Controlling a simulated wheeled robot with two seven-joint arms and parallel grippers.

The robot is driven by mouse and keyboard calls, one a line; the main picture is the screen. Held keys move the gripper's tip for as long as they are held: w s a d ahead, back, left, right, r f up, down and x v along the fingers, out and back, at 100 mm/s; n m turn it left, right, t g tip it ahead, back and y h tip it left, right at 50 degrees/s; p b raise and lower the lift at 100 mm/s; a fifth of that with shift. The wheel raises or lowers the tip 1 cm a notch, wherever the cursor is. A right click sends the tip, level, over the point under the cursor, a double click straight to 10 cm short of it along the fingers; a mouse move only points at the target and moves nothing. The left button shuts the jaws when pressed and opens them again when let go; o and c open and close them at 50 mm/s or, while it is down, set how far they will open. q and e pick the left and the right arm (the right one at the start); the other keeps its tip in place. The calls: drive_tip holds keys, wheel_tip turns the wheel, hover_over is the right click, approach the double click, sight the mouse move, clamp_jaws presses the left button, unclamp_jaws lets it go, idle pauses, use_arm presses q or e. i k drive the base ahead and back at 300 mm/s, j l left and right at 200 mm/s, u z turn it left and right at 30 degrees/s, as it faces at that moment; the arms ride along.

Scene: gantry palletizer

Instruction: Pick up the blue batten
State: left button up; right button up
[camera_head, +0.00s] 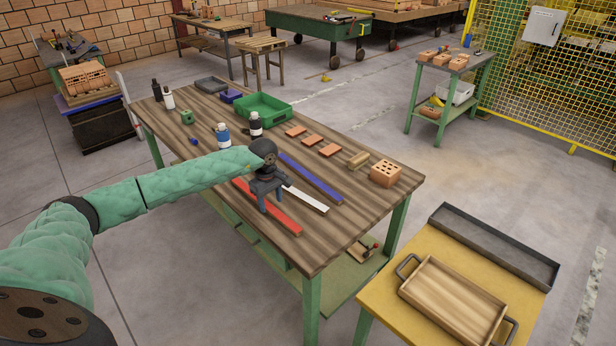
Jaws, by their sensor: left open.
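The blue batten (313,180) lies flat on the wooden workbench (345,238), slanting down to the right. It is the farthest of three battens side by side. A white batten (308,200) lies nearer, and a red batten (276,212) nearest. My left gripper (268,203) is open and empty, pointing down above the red and white battens, to the left of the blue one. It hides part of the red and white battens. The far-left end of the blue batten shows just right of my wrist. My right gripper is not in view.
A green tray (291,112), two bottles (223,135) (256,127) and several flat orange tiles (313,141) stand farther back. A holed brick (385,174) sits near the bench's right corner. A yellow table with a wooden tray (456,302) stands at the lower right.

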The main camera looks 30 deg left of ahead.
sight(325, 190)
drive_tip(key=i, duration=1)
drive_tip(key=u, duration=0.05)
